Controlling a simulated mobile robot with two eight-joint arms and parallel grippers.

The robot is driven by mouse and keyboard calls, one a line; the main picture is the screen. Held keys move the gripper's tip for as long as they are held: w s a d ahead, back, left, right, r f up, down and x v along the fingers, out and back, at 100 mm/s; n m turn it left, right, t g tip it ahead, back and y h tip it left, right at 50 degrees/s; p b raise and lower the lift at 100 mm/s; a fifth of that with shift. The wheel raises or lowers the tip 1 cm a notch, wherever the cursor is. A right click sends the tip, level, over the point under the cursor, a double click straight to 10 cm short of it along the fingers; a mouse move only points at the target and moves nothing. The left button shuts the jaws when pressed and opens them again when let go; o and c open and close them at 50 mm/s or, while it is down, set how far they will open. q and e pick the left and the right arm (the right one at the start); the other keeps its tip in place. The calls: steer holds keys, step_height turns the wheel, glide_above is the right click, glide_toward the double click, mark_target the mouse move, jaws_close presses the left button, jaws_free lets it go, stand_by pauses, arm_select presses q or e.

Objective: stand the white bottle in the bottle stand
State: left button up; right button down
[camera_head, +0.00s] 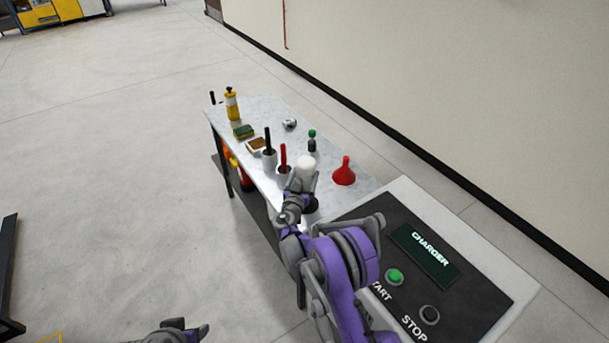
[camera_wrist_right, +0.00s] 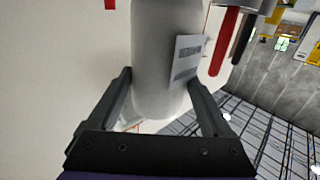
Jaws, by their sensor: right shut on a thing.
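The white bottle (camera_head: 307,170) is at the near end of the table, and my right gripper (camera_head: 298,186) is shut on it. In the right wrist view the bottle (camera_wrist_right: 165,60), with a printed label, stands between the two fingers of the right gripper (camera_wrist_right: 162,105). The head view does not show whether its base touches anything. A dark round thing (camera_head: 312,205) shows just below the gripper, partly hidden by my arm; I cannot tell whether it is the bottle stand. My left gripper (camera_head: 190,332) is low at the bottom edge, away from the table.
On the table (camera_head: 330,140) are a red funnel (camera_head: 344,175), a green-capped dark bottle (camera_head: 312,144), white holders with a black handle (camera_head: 268,138) and a red handle (camera_head: 283,156), a sponge (camera_head: 244,131) and a yellow bottle (camera_head: 232,105). A charger box (camera_head: 470,270) stands at the near right.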

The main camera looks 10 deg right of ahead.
jaws_free()
steer(key=shift+r, duration=0.1)
steer(key=shift+s+a, duration=0.2)
steer(key=shift+s, duration=0.15)
arm_select(q)
steer(key=shift+s+f+b, duration=0.3)
steer(key=shift+f+b, duration=0.15)
steer(key=shift+f, duration=0.2)
steer(key=shift+s+f+b, duration=0.25)
steer(key=shift+f+b, duration=0.15)
steer(key=shift+f, duration=0.2)
arm_select(e)
steer(key=v, duration=1)
